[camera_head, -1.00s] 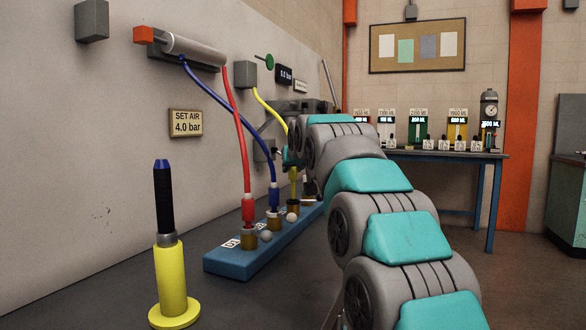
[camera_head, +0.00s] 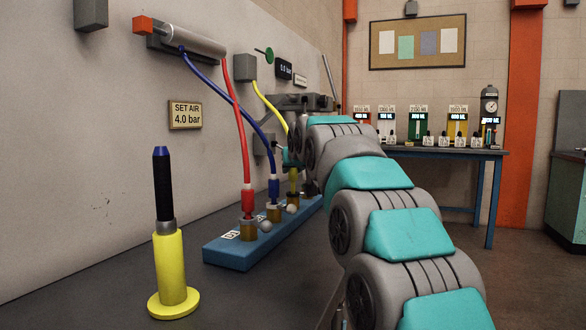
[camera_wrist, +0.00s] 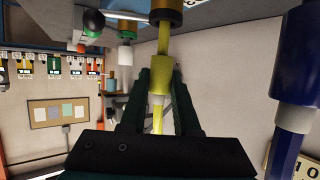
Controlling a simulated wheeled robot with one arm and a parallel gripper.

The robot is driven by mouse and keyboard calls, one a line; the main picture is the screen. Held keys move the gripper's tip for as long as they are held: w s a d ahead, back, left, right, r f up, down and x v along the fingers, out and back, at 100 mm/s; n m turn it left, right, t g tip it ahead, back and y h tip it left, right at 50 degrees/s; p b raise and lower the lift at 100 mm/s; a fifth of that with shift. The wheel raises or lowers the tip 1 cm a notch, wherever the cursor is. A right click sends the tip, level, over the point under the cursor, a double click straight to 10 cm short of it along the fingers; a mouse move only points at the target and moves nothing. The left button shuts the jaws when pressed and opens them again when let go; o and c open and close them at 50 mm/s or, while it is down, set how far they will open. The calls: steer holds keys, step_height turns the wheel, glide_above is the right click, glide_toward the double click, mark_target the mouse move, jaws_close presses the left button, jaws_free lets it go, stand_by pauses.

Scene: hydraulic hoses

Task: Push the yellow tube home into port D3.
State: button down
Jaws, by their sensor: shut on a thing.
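My gripper (camera_wrist: 160,94) is shut on the yellow tube's plug (camera_wrist: 162,74) in the wrist view, with a dark finger on each side. The plug's narrower nose points to a brass socket (camera_wrist: 168,14) at the top edge. Nose and socket overlap in this view; I cannot tell how deep the nose sits. In the head view, the yellow tube (camera_head: 265,102) hangs from a grey wall box to my gripper, which is mostly hidden by my arm. The yellow plug (camera_head: 293,179) stands over the far socket of the blue block (camera_head: 235,255). No D3 label is readable.
Red (camera_head: 248,199) and blue (camera_head: 273,188) plugs stand in the nearer sockets, their hoses rising to the wall. A yellow-and-black tool (camera_head: 170,260) stands upright at front left. Pale round knobs sit beside the sockets. The blue plug (camera_wrist: 291,125) is close at right in the wrist view.

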steer(key=shift+f+b, duration=0.55)
steer(key=shift+f, duration=0.35)
steer(key=c, duration=0.6)
jaws_free()
steer(key=shift+o, duration=0.2)
steer(key=shift+s, duration=0.1)
steer(key=v, duration=0.7)
steer(key=shift+s+r, duration=0.15)
steer(key=shift+s, duration=0.1)
steer(key=shift+d, duration=0.1)
